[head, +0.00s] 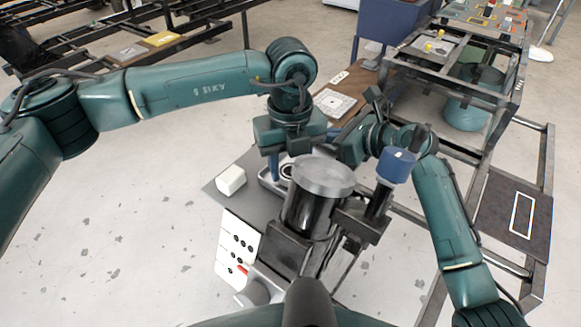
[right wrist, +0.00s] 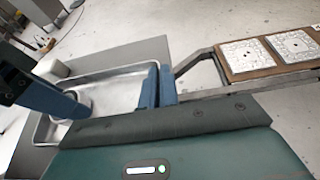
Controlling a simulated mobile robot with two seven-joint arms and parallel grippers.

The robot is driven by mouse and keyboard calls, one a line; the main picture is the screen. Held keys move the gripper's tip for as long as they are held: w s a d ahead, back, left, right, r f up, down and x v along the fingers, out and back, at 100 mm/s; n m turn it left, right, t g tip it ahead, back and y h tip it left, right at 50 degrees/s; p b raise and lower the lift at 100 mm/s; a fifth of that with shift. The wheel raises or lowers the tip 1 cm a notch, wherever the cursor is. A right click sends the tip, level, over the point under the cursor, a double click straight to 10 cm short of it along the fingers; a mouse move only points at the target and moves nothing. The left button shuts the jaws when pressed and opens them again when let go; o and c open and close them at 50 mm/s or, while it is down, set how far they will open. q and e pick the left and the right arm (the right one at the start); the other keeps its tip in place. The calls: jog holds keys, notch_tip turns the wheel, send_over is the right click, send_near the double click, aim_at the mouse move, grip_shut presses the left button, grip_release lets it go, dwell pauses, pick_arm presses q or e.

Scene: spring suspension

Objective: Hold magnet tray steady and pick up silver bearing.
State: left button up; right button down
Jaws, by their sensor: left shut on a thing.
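The magnet tray (right wrist: 112,87) is a shallow silver metal pan with raised walls. In the head view its rim (head: 266,184) shows below my left gripper (head: 280,168). The silver bearing (right wrist: 77,101), a ring, is inside the tray toward its left part. A blue finger of my left gripper (right wrist: 72,106) reaches down onto the bearing; the gripper is shut on it. I cannot tell whether the bearing touches the tray floor. My right gripper (right wrist: 157,88) has its two blue fingers close together at the tray's right end wall, with the thin wall between them.
A white block (head: 231,180) lies on the grey table (head: 214,188) left of the tray. A large metal cylinder (head: 322,178) stands in front of the tray. White panels (right wrist: 243,57) lie on a brown board behind.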

pick_arm(q)
notch_tip(320, 180, up, 10)
jog(key=shift+f, duration=0.2)
pick_arm(e)
jog(key=c, duration=1.6)
grip_release()
